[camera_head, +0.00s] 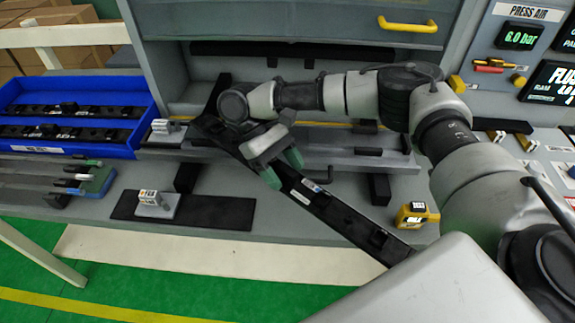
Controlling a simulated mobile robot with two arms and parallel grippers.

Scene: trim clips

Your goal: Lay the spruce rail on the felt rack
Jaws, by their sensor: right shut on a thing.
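My right gripper (283,167), with green fingertips, is shut on a long black rail with small clips and labels, which I take for the spruce rail (335,210). The rail runs diagonally over the bench, from the upper left down to the lower right past the bench's front edge. The gripper grips it left of its middle. Two dark blocks stand apart on the bench, a left one (187,177) and a right one (380,188); they may be the felt rack's supports, but I cannot tell for sure. My left gripper is not in view.
A black mat (235,213) with a labelled stand (155,205) lies in front. A yellow device (415,215) sits near the front edge. A cabinet with a yellow handle (407,25) is behind.

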